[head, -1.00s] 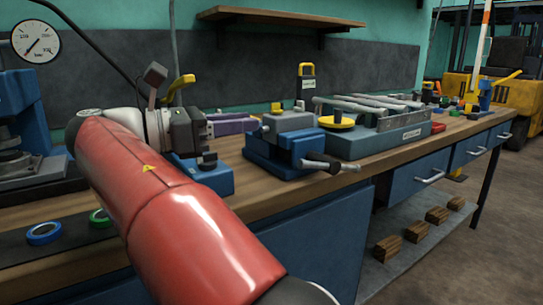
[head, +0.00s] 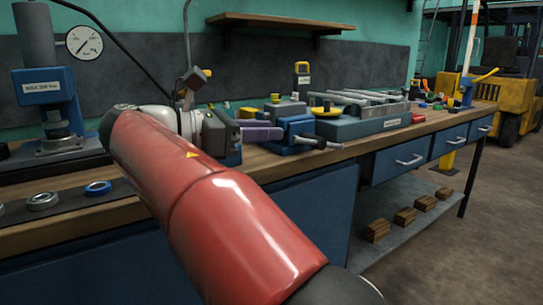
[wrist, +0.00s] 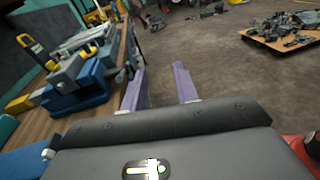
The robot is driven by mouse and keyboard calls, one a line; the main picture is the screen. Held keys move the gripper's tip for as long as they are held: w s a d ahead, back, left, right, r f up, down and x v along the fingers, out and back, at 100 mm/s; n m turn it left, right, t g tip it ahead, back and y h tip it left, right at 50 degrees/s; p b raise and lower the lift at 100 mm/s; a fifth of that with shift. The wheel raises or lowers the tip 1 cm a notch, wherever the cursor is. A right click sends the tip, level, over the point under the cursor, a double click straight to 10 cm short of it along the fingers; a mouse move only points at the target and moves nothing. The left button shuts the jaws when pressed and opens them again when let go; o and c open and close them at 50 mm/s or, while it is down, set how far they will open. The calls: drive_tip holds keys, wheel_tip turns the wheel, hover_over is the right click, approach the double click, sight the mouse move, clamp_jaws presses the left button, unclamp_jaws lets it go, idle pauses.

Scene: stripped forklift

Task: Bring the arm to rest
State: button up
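My arm reaches from the bottom of the head view up and left over the workbench's front edge, bent at the elbow. My gripper (head: 262,132) points right in the head view, and its purple fingers show beside the blue vise (head: 298,130). In the wrist view my gripper (wrist: 160,83) has two purple fingers standing apart, with only floor visible between them. It holds nothing. The bench and the blue vise (wrist: 88,88) lie to the left of the fingers in the wrist view. I cannot tell whether the gripper touches anything.
The wooden workbench (head: 285,164) runs along the wall. A blue press (head: 45,88) and several rings (head: 98,187) are at its left. A grey tray (head: 365,123) holds long tools. Open floor lies right; a yellow forklift (head: 510,97) stands behind. Wooden blocks (head: 377,230) sit on the lower shelf.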

drive_tip(key=s+d+f+m+g+y, duration=0.35)
drive_tip(key=d+f+m+y, duration=0.4)
drive_tip(key=d+f, duration=0.85)
drive_tip(key=s+d+f+m+t+y, duration=0.1)
drive_tip(key=s+f+m+t+y, duration=0.1)
drive_tip(key=s+f+m+y, duration=0.6)
drive_tip(key=shift+s+f+m, duration=3.1)
drive_tip(key=shift+s+m, duration=0.35)
drive_tip(key=shift+s, duration=0.5)
drive_tip(key=shift+d, duration=0.1)
